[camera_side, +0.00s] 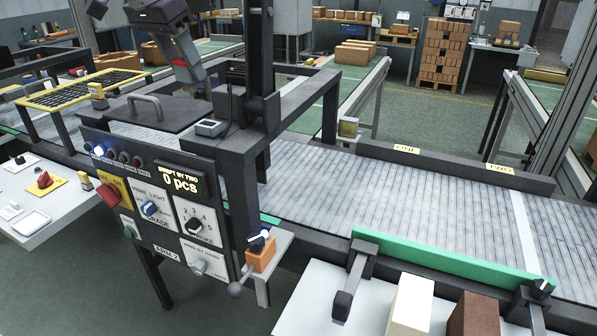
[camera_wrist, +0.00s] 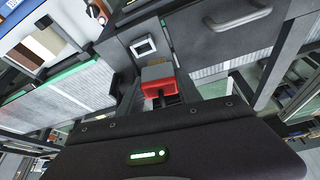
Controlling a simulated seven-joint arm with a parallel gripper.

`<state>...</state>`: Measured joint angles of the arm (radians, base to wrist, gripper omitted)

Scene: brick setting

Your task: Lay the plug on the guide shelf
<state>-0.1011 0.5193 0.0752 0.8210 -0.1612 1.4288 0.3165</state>
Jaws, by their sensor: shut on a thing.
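My gripper (camera_side: 188,70) is at the upper left in the side view, tilted above the machine's dark frame. It also shows in the wrist view (camera_wrist: 160,99), shut on a red and grey piece, which looks like the plug (camera_wrist: 157,74). The plug (camera_side: 193,75) hangs in the air, clear of the surfaces below. A white shelf (camera_side: 312,292) with a green guide rail (camera_side: 450,262) behind it is at the lower right in the side view; it appears to be the guide shelf. It lies well away from my gripper.
A cream block (camera_side: 411,305) and a brown block (camera_side: 474,315) stand on the white shelf; its left part is bare. A control panel (camera_side: 160,200) and a dark upright frame (camera_side: 240,165) stand between gripper and shelf. An orange block (camera_side: 261,259) with a knob sits beside the panel.

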